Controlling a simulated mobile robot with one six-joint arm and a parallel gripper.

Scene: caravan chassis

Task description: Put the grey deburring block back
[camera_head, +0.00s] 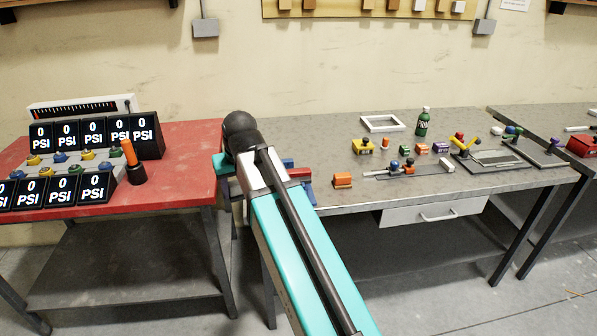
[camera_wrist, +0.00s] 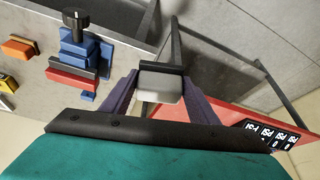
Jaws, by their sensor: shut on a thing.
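The grey deburring block (camera_wrist: 160,82) shows in the wrist view between the two purple fingers of my gripper (camera_wrist: 161,90). The gripper is shut on it. A dark strip runs along the block's far edge. The block is held near the gap between the grey workbench and the red table; I cannot tell its height. No place marked for the block can be made out.
A blue and red vise-like fixture with a black knob (camera_wrist: 76,50) stands close beside the gripper on the grey workbench (camera_head: 345,150). An orange block (camera_head: 342,180) sits near the front edge. The red table (camera_head: 190,150) bears pressure displays (camera_head: 93,134) and an orange-handled tool (camera_head: 131,160).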

